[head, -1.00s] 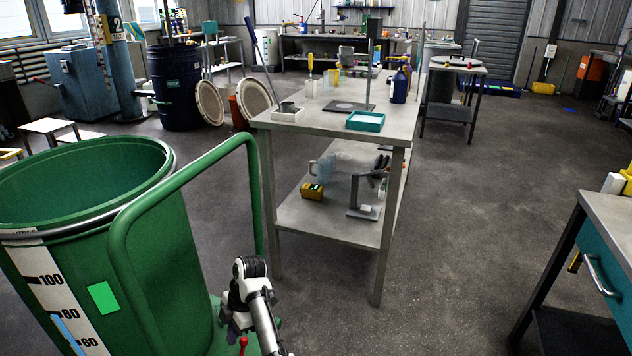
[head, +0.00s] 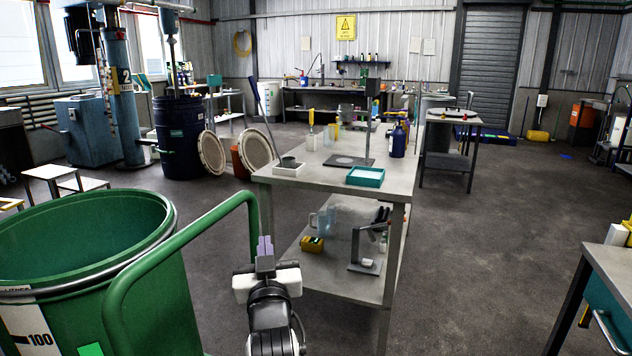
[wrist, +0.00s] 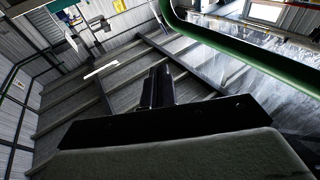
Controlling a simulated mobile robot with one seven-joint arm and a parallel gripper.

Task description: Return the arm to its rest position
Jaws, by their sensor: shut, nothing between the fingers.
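My gripper (head: 265,247) stands upright at the bottom middle of the head view, its narrow fingers together and pointing up. It is empty. It is just right of the green tube handle (head: 185,248) beside the large green drum (head: 75,255), and in front of the steel bench. In the wrist view my gripper's fingers (wrist: 157,88) are dark and close together, pointing toward the ceiling and walls. The green tube also crosses the upper right of the wrist view (wrist: 215,45).
A steel bench (head: 325,177) with a lower shelf stands ahead, bearing a teal tray (head: 365,176) and a blue bottle (head: 398,140). A second bench edge (head: 612,262) is at the far right. Open floor (head: 480,265) lies between them. A dark blue barrel (head: 180,137) stands at the back left.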

